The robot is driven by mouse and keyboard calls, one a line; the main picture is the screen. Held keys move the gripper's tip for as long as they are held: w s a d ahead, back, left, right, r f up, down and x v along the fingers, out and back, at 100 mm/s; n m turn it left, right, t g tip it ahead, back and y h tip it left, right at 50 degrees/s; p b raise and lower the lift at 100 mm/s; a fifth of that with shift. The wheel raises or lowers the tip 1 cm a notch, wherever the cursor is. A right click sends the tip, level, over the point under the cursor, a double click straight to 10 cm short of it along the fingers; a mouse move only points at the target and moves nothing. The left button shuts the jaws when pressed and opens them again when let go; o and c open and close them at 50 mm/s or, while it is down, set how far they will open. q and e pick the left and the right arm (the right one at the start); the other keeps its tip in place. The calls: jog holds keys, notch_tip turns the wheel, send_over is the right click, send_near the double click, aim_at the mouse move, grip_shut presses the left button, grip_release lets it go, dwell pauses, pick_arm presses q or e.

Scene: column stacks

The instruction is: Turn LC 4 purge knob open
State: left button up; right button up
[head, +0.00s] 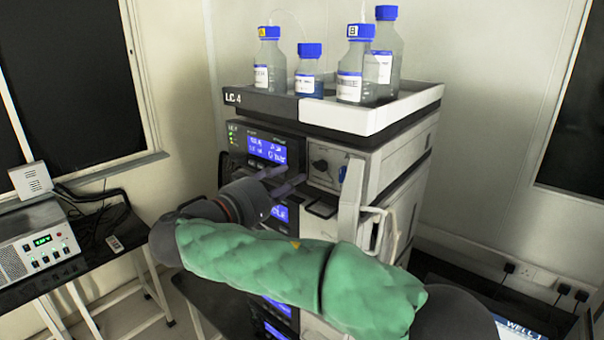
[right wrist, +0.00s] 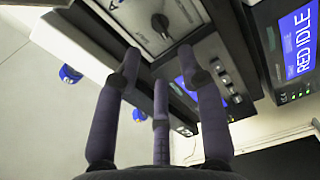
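The LC 4 stack carries its label (head: 233,97) on the top tray's front edge. The purge knob (head: 320,165) is a small black knob on the pale front panel of the upper module, right of the blue display. It also shows in the right wrist view (right wrist: 160,23), beyond the fingertips. My right gripper (head: 286,178) is in front of this module, left of and slightly below the knob. In the right wrist view its three purple-grey fingers (right wrist: 158,65) are spread and empty, with a gap to the knob. My left gripper is not in view.
Several blue-capped bottles (head: 350,85) stand in the top tray (head: 375,122). A white handle (head: 349,200) sticks out right of the knob. A side table (head: 75,262) with a grey instrument (head: 38,240) stands at left. The lower modules are partly hidden by my arm.

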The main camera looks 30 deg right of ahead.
jog(key=shift+v, duration=1.9)
